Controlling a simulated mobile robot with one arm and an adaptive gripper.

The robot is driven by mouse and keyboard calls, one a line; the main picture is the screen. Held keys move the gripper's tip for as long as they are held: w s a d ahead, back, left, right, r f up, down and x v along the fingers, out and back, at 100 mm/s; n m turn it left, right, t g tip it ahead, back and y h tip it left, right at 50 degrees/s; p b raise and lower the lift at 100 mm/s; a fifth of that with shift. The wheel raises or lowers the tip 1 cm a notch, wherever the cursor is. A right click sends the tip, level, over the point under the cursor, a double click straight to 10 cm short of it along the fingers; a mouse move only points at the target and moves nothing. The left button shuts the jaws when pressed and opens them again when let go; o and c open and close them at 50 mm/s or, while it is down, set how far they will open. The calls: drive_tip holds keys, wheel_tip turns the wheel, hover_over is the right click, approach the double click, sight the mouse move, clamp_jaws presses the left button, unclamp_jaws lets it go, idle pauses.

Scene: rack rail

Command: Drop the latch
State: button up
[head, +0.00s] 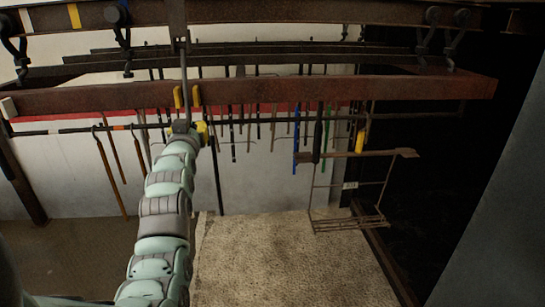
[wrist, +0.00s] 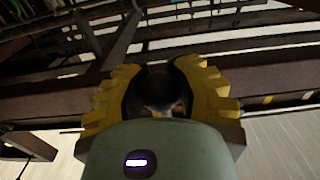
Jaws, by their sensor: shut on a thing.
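The latch appears to be the thin upright grey bar (head: 184,75) hanging from a bracket on the upper rail, in front of the rust-brown beam. My gripper (head: 190,127) is at the bar's lower end, just below the beam, with my arm reaching up from below. In the wrist view, the yellow toothed fingers of my gripper (wrist: 162,92) close around a dark, rounded end of the latch (wrist: 160,85).
The brown beam (head: 300,92) spans the view close above my gripper. Dark hooks (head: 124,40) hang from the upper rail at both sides. Several rods and tools hang behind. A wire rack (head: 347,222) hangs at right. The concrete floor (head: 280,265) below is clear.

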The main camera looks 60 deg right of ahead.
drive_tip(key=shift+w+d+f+b, duration=0.65)
drive_tip(key=shift+b, duration=0.25)
clamp_jaws()
drive_tip(key=b+x, duration=0.2)
drive_tip(key=shift+w+d+r, duration=0.15)
drive_tip(key=shift+w+d, duration=0.05)
drive_tip(key=shift+d, duration=0.05)
drive_tip(key=o, duration=1.2)
unclamp_jaws()
drive_tip(key=shift+r, duration=0.2)
drive_tip(key=shift+s, duration=0.1)
drive_tip(key=v, duration=0.6)
drive_tip(key=shift+s+f, duration=0.1)
drive_tip(key=shift+s, duration=0.05)
drive_tip(key=shift+s+a+b, duration=0.2)
drive_tip(key=shift+a+b, duration=0.1)
drive_tip(key=shift+a, duration=0.05)
